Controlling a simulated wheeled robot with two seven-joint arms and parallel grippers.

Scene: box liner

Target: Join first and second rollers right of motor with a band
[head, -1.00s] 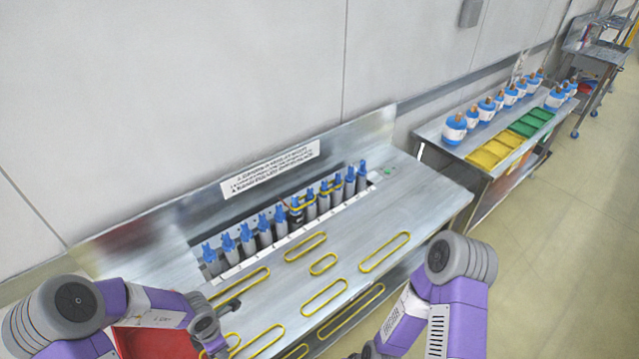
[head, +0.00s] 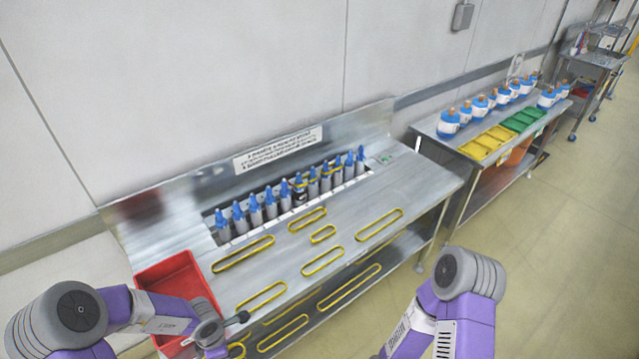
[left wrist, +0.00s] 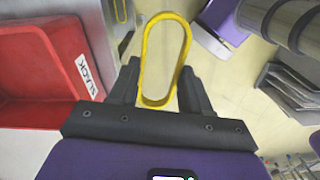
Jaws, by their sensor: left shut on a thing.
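A row of grey rollers with blue tops (head: 255,212) stands in the slot at the back of the steel bench. One darker body, seemingly the motor (head: 301,195), stands among them. A yellow band sits near its top and the roller to its right; another sits on rollers further right. These are small, so exact pairs are hard to tell. In the left wrist view my left gripper (left wrist: 160,88) is shut on a yellow band (left wrist: 148,50), which sticks out lengthwise beyond the fingers. Only my right arm's links show; its gripper is out of view.
Several loose yellow bands lie on the bench top (head: 400,195), including a small one (head: 322,234). A red bin (head: 165,275) stands at the bench's left end. A second table (head: 440,130) with blue-and-white bottles and yellow and green trays is at the right.

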